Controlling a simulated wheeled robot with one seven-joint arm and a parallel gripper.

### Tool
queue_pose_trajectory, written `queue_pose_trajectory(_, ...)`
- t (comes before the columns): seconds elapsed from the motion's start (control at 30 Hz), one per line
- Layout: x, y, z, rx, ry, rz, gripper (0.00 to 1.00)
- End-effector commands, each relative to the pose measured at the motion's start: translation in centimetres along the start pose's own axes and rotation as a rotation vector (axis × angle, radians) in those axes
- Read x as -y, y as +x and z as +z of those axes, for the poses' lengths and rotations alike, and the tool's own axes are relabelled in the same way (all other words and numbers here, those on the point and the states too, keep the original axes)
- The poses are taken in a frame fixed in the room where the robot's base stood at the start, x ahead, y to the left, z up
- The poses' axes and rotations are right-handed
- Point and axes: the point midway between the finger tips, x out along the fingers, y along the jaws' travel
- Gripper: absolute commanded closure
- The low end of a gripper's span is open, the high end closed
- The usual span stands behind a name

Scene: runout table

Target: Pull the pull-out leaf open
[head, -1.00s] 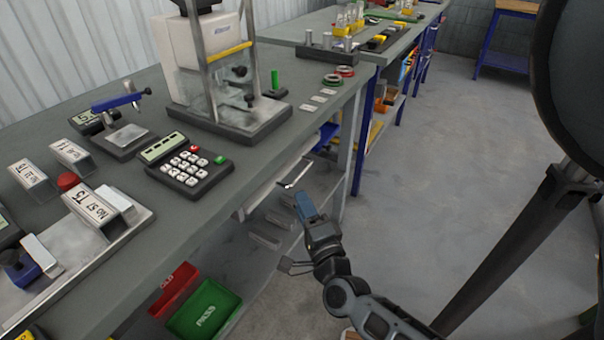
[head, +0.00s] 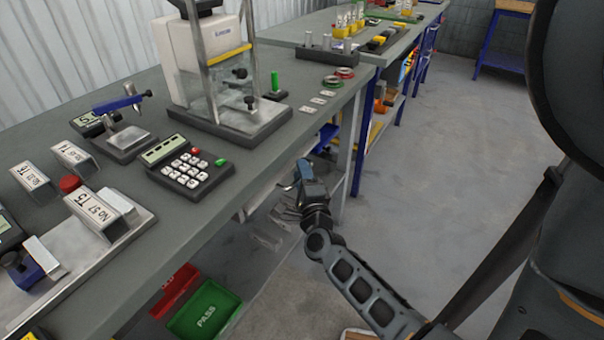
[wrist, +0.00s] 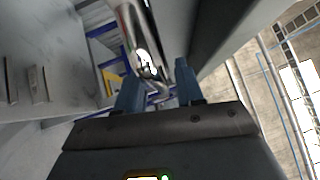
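The pull-out leaf (head: 252,206) shows as a pale strip under the front edge of the worktop in the head view, mostly hidden by the worktop and my gripper. A shiny bent metal bar, which looks like its handle (wrist: 138,40), lies just ahead of my fingers in the wrist view. My gripper (head: 300,172) is at the worktop's front edge, over the handle's place. In the wrist view its two blue fingertips (wrist: 158,88) stand apart, with the bar's near end in line with the gap. I cannot tell whether a finger touches the bar.
A green tray (head: 205,310) and a red tray (head: 175,290) sit below. The floor (head: 430,170) to the right is open.

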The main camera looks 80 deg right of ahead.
Motion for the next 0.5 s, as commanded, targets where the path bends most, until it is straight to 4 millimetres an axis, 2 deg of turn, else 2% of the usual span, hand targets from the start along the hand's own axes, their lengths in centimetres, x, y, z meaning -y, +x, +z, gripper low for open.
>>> queue_pose_trajectory(0.2,-0.01,0.02,0.00,0.000,0.000,0.000,0.64)
queue_pose_trajectory(0.5,-0.01,0.01,0.00,0.000,0.000,0.000,0.93)
